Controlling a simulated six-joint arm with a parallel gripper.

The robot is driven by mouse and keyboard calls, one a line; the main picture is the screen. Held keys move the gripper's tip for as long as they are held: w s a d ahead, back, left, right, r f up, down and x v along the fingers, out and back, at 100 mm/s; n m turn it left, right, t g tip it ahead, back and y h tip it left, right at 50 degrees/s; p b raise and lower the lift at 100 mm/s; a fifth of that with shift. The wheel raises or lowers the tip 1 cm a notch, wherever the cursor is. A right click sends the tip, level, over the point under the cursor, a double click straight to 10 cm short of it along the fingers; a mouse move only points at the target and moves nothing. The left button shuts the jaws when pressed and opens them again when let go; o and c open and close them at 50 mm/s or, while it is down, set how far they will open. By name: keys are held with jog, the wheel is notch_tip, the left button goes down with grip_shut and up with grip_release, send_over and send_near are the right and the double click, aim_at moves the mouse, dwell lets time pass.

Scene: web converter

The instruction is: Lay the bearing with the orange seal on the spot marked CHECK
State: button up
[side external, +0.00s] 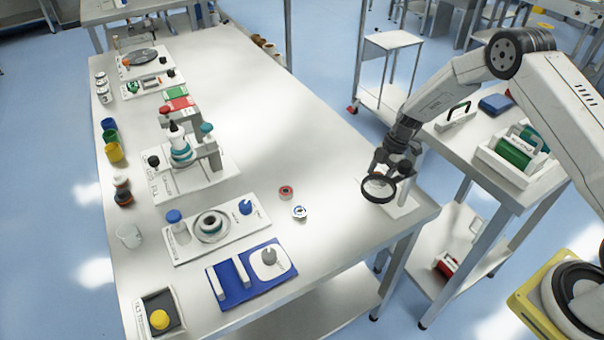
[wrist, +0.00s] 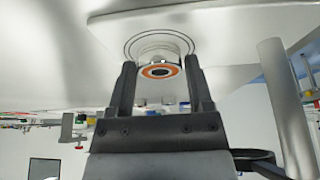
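In the wrist view the bearing with the orange seal (wrist: 161,71) sits between the tips of my gripper (wrist: 161,78), its orange face toward the camera. The fingers lie close along both sides of it, and my gripper looks shut on it. Behind the bearing is a round mark of concentric rings (wrist: 187,38) on a pale surface, with the bearing near its middle. Whether the bearing touches the surface is unclear. No CHECK lettering is readable. In the side view my gripper (side external: 383,176) is low at the bench's right end, behind a black-rimmed magnifier; the bearing is hidden there.
The magnifier ring (side external: 379,188) stands close to my gripper, and a metal post (wrist: 284,110) rises at the right in the wrist view. A red-ringed bearing (side external: 286,192) and a blue-ringed bearing (side external: 299,212) lie on the bench. The bench between them and the magnifier is clear.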

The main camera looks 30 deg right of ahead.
jog(key=shift+o, duration=1.1)
jog(key=shift+r, duration=0.15)
jog(key=v, duration=1.2)
